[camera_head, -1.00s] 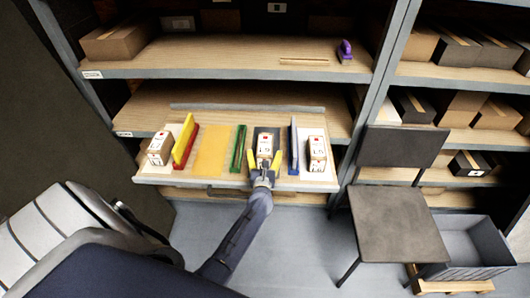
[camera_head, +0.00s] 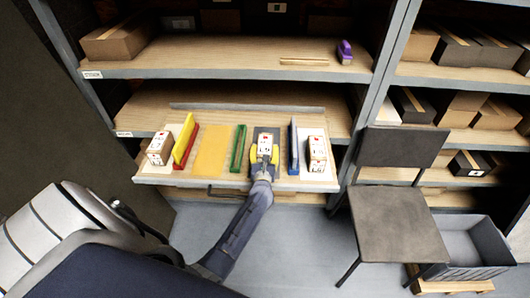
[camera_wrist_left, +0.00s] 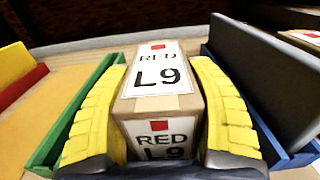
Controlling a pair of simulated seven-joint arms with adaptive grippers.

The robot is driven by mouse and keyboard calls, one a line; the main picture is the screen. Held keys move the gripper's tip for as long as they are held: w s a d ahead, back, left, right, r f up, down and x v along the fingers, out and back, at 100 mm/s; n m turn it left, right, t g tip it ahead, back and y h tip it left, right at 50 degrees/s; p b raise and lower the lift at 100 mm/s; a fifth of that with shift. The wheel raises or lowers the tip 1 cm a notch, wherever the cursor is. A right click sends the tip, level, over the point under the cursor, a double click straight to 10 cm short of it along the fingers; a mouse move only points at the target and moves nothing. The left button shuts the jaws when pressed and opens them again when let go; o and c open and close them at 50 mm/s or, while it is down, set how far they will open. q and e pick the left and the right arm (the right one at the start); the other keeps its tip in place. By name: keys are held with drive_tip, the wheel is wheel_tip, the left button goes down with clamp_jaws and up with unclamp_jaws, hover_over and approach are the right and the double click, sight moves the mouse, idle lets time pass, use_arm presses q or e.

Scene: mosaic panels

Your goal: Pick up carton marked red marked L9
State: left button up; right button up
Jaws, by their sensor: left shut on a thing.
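The carton marked RED L9 (camera_head: 265,143) is a small brown box with white labels and a red square. It stands on the dark panel of the pull-out shelf, between the green divider and the blue divider. In the left wrist view the carton (camera_wrist_left: 157,90) fills the middle, its label readable on top and front. My left gripper (camera_head: 264,155) has yellow fingers, one on each side of the carton, and is shut on it. The fingers also show in the left wrist view (camera_wrist_left: 160,115). My right gripper is not in view.
Similar cartons stand at the left (camera_head: 160,148) and right (camera_head: 317,153) of the shelf tray (camera_head: 230,181). Red-yellow (camera_head: 185,143), green (camera_head: 238,148) and blue (camera_head: 293,146) dividers stand between panels. A dark chair (camera_head: 395,225) and grey bin (camera_head: 470,245) are at the right.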

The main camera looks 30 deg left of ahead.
use_arm(q)
drive_tip(key=c, duration=0.4)
drive_tip(key=shift+r, duration=0.1)
drive_tip(key=shift+c, duration=0.9)
drive_tip(key=shift+r, duration=0.15)
